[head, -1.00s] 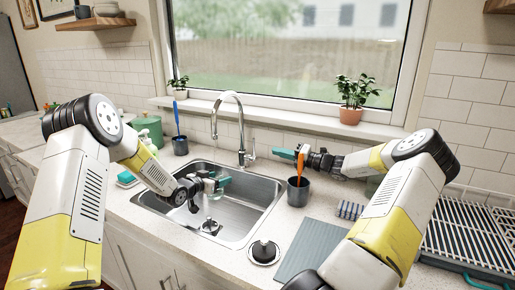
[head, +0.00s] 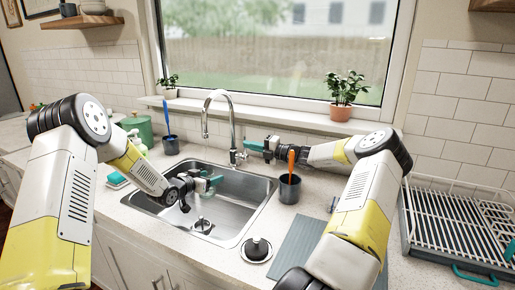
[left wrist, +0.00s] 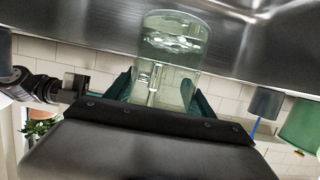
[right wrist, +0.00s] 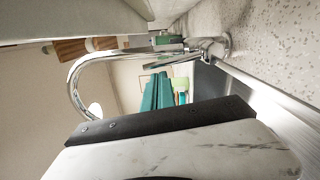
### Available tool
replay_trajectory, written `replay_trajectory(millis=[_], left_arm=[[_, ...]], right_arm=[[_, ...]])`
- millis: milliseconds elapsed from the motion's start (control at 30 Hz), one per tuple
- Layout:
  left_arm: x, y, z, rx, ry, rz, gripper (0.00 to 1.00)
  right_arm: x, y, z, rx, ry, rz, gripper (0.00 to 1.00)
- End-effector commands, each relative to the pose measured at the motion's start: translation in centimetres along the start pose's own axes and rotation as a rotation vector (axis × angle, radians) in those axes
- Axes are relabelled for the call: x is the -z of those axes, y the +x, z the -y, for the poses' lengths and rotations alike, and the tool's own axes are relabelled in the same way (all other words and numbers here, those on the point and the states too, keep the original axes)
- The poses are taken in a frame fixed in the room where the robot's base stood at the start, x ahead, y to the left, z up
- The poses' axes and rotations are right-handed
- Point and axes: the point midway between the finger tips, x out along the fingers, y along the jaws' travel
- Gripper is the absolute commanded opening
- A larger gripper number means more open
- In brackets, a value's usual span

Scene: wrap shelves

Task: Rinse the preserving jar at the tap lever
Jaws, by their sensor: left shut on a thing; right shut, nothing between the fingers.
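The clear glass preserving jar (left wrist: 172,50) is between the teal fingers of my left gripper (left wrist: 162,95), which are shut on it. Whitish ripples show inside it; I cannot tell if this is water. In the head view my left gripper (head: 208,183) is over the sink, below the tap spout, and the jar is hard to make out. The chrome tap (head: 232,122) stands behind the sink with its lever (head: 240,155) at the right of its base. My right gripper (head: 252,146) is shut and empty, close beside the lever; I cannot tell if they touch. Its fingers show in the right wrist view (right wrist: 160,92).
The steel sink (head: 255,190) is under the left gripper. A dark cup (head: 289,190) with an orange-handled tool stands right of it, near my right arm. A round black-topped item (head: 257,248), grey mat (head: 300,245) and dish rack (head: 450,220) lie further right. A potted plant (head: 344,95) is on the sill.

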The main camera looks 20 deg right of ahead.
Motion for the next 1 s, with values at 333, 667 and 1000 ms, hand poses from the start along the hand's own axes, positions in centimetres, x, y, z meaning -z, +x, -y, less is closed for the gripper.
replay_trajectory(millis=[333, 667, 1000], left_arm=[[0.1, 0.0, 0.0, 0.0, 0.0, -0.002, 0.11], [0.1, 0.0, 0.0, 0.0, 0.001, -0.002, 0.11], [0.1, 0.0, 0.0, 0.0, 0.0, -0.002, 0.11]], right_arm=[[0.0, 0.5, 0.0, 0.0, 0.0, 0.001, 0.0], [-2.0, 0.8, -0.1, 0.001, -0.002, 0.001, 0.0], [-2.7, 0.7, -0.3, 0.001, -0.003, 0.013, 0.0]])
